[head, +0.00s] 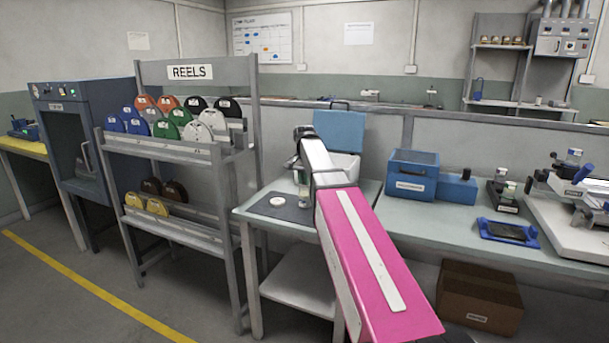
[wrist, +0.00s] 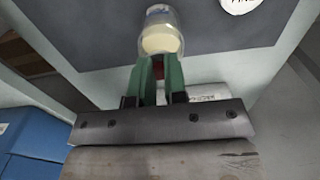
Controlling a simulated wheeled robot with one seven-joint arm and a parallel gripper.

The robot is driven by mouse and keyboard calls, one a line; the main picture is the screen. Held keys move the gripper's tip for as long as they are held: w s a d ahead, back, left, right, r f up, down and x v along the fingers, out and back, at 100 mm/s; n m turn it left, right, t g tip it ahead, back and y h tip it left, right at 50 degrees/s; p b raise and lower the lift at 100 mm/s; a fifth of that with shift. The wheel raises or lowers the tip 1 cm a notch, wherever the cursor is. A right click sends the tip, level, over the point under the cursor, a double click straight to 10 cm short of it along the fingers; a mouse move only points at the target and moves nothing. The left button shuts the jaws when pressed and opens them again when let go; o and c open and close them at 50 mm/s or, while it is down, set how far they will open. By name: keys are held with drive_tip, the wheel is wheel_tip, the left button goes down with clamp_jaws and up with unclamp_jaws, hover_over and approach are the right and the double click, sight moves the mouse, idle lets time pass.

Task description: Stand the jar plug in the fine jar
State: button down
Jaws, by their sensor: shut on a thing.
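My gripper (wrist: 160,66) has green fingers pointing at the dark mat. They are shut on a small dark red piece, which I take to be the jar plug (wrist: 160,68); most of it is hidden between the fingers. A clear glass jar (wrist: 160,28) with a cream-coloured round area stands just beyond the fingertips. I cannot tell whether the plug touches it. The jar also shows in the head view (head: 303,190), below my wrist. A white labelled disc (wrist: 240,3) lies on the mat beside it; the disc also shows in the head view (head: 276,201).
The dark mat (head: 289,213) lies on the grey bench. A blue box (head: 411,178) stands on the bench to the right. A reel rack (head: 185,150) stands left. A white labelled thing (wrist: 205,91) lies behind the fingers in the wrist view.

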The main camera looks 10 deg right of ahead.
drive_tip(key=shift+f, duration=0.6)
drive_tip(key=shift+f, duration=0.55)
idle(0.9)
